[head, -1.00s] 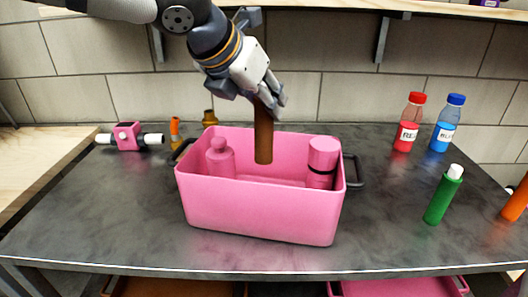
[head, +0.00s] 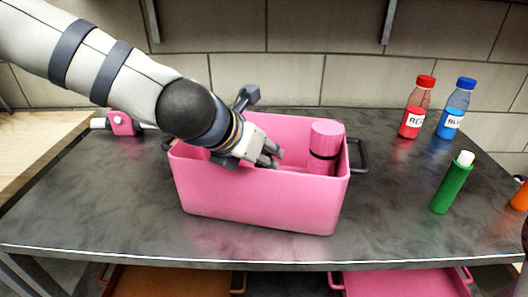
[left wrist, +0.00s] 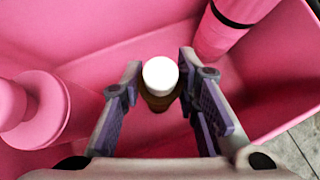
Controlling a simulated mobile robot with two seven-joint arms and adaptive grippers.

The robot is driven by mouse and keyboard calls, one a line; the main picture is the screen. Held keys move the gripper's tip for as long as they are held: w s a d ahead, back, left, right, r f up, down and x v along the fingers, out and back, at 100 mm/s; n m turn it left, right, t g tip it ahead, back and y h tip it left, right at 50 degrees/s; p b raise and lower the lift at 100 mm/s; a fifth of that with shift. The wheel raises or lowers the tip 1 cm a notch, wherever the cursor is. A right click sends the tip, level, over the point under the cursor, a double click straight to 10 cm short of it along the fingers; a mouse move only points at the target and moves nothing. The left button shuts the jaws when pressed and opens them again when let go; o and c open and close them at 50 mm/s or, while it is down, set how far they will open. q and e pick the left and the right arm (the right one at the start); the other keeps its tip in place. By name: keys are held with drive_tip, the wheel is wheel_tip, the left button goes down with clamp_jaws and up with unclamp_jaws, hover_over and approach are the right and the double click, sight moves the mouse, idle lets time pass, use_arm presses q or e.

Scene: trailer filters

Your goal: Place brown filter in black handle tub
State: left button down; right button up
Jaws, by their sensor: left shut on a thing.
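The pink tub with black handles (head: 250,205) stands on the dark table. My left gripper (head: 270,156) reaches down into it from the left and is shut on the brown filter. In the left wrist view the filter (left wrist: 158,101) stands between the fingers (left wrist: 158,92), its white end cap (left wrist: 160,73) toward the camera. The filter is hidden in the head view, and I cannot tell whether it touches the tub floor. My right gripper is not in view.
In the tub, a pink bottle (head: 325,146) with a black band stands right, and a pink knobbed piece (left wrist: 42,108) left. A red bottle (head: 416,108), a blue bottle (head: 455,108) and a green filter (head: 452,185) stand on the table's right. The table's front is clear.

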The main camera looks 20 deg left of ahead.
use_arm(q)
drive_tip(key=c, duration=1.2)
unclamp_jaws()
drive_tip(key=shift+r, duration=0.3)
drive_tip(key=p+v, duration=0.1)
drive_tip(key=v, duration=1)
drive_tip(key=shift+s+a+r+p, duration=0.15)
drive_tip(key=shift+s+p, duration=0.2)
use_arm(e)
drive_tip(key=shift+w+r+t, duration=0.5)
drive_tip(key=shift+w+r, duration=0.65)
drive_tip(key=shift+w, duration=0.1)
